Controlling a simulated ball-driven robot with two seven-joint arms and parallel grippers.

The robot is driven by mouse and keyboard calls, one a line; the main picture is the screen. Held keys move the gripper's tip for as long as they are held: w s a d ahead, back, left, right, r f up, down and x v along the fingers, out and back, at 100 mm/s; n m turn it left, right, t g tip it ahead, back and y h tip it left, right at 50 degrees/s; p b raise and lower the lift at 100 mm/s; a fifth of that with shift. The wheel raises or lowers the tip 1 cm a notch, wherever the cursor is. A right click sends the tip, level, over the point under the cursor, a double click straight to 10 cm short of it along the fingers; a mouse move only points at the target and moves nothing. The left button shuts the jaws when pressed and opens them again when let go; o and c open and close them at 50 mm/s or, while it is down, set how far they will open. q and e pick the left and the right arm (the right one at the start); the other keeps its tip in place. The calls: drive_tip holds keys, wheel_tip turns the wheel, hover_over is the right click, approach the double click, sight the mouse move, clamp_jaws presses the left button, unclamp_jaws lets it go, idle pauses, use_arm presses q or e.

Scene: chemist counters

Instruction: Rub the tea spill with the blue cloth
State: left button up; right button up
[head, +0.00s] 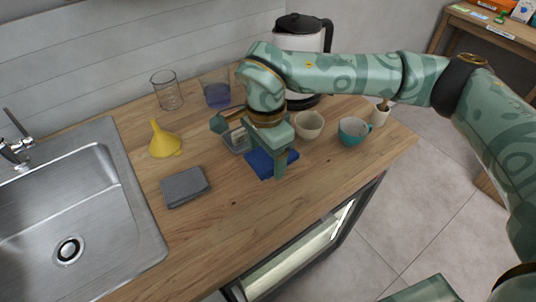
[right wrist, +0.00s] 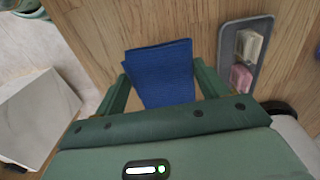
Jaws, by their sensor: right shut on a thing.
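The blue cloth (head: 262,164) lies on the wooden counter right of the middle, partly covered by my right gripper (head: 276,160). In the right wrist view the folded blue cloth (right wrist: 160,72) sits between the two fingers of the right gripper (right wrist: 162,88). The gripper points down and is shut on the cloth, at counter height as far as I can tell. I see no tea spill in either view; it may be hidden under the cloth or behind my arm. My left gripper is not in view.
A small tray (right wrist: 229,72) with two bars lies beside the cloth. A cream bowl (head: 310,125) and a teal cup (head: 352,133) stand to its right, a kettle (head: 300,42) behind. The front counter is clear.

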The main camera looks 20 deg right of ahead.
wheel_tip(320, 180, up, 3)
drive_tip(key=shift+s+f+p, duration=0.1)
drive_tip(key=shift+p, duration=0.7)
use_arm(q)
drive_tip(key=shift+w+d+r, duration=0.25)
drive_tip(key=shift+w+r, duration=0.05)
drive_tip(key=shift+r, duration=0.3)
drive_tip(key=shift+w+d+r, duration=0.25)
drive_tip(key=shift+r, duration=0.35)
